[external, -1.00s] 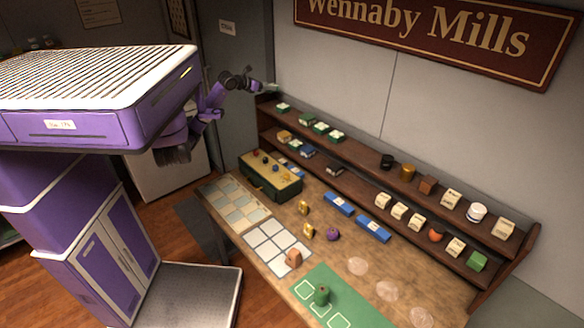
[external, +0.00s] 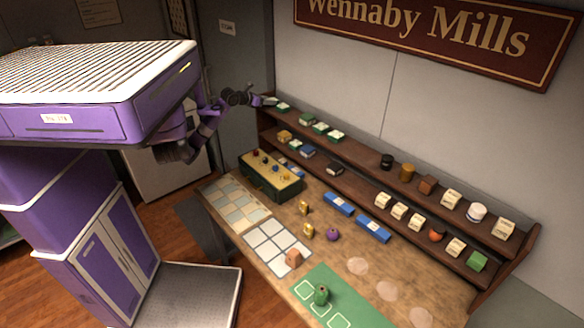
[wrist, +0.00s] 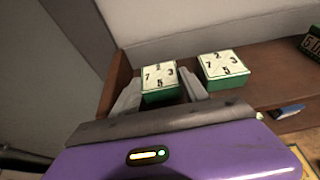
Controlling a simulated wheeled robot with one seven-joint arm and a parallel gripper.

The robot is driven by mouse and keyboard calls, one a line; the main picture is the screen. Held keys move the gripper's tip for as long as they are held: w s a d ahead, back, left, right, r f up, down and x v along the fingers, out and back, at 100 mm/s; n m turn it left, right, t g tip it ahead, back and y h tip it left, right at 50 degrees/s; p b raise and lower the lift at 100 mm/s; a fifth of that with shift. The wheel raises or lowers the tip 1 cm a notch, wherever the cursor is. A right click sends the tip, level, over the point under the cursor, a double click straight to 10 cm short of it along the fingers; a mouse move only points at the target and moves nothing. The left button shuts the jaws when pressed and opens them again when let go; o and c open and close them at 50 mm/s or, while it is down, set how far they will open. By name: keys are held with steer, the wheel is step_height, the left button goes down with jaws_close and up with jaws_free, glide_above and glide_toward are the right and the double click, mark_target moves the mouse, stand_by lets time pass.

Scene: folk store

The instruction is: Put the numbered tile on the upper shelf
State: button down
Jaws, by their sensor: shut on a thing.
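My gripper (wrist: 160,90) is shut on a numbered tile (wrist: 160,78), a green block with a cream top bearing dark numbers. It also shows in the external view (external: 262,101), at the far left end of the upper shelf (external: 352,157). The held tile is over that shelf end, left of a similar numbered tile (wrist: 223,66) that rests on the shelf. The two tiles are apart. I cannot tell whether the held tile touches the shelf. Its lower sides are partly hidden by my gripper.
More green-based tiles (external: 321,128) stand further right on the upper shelf. The shelf's raised end board (wrist: 119,80) is close on the left, and the wall is behind. The lower shelf and table hold blocks, cards and a dark green box (external: 259,181).

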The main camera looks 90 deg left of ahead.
steer(key=shift+f, duration=0.15)
steer(key=c, duration=0.6)
jaws_free()
steer(key=shift+r+p, duration=0.3)
steer(key=shift+b+v, duration=1.9)
steer(key=shift+v, duration=4.05)
